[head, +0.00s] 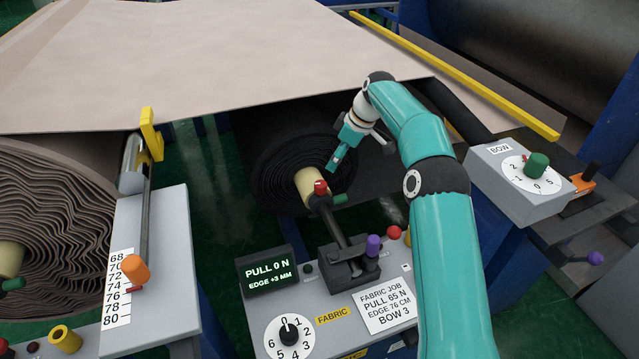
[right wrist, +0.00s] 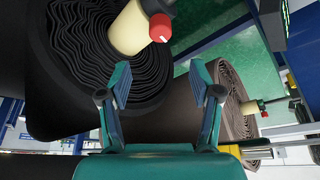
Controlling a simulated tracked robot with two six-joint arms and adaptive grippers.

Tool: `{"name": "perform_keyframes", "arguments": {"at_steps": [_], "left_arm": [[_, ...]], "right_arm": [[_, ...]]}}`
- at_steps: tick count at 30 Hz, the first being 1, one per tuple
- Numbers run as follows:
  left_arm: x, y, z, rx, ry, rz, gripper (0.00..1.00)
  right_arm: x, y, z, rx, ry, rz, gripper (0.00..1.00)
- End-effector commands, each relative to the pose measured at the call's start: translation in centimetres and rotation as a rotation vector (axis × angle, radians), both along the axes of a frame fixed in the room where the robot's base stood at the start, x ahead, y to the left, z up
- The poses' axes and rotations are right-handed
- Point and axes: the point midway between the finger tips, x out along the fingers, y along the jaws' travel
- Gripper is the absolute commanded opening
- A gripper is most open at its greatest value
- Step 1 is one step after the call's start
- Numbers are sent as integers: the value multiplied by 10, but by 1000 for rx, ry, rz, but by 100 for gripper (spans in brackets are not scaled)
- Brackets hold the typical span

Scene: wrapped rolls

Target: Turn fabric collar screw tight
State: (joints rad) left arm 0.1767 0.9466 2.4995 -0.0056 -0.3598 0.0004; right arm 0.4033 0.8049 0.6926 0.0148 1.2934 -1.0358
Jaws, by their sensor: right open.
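The cream fabric collar (head: 306,183) sits at the core of the dark roll (head: 275,165) in the middle of the head view. Its red screw knob (head: 320,187) faces the front. In the right wrist view the collar (right wrist: 128,30) and the red screw (right wrist: 161,28), with a white mark on it, show at the top, beyond the fingertips. My right gripper (head: 335,163) is open and empty, just above and right of the collar, apart from the screw. Its two spread fingers show in the right wrist view (right wrist: 160,76). My left gripper is not in view.
A dark bar with a green handle (head: 340,199) runs from the collar to a bracket. Below are the display (head: 268,270), reading PULL 0 N, EDGE +3 MM, a dial (head: 288,338) and a job card (head: 386,305). A second wrinkled roll (head: 60,230) is at left.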

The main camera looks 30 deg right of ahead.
Motion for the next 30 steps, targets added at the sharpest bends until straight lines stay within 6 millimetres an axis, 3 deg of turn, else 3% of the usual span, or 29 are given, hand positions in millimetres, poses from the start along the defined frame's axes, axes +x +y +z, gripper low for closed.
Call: {"name": "perform_keyframes", "arguments": {"at_steps": [9, 15, 21, 30], "left_arm": [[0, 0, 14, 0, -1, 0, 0], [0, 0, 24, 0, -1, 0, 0], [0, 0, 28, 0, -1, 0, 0], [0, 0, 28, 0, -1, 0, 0]], "right_arm": [[22, 16, -64, 2, 5, 3, 64], [33, 23, -95, 1, 3, 2, 64], [39, 26, -111, 0, 1, 1, 64], [40, 26, -114, 0, 0, 1, 64]]}}
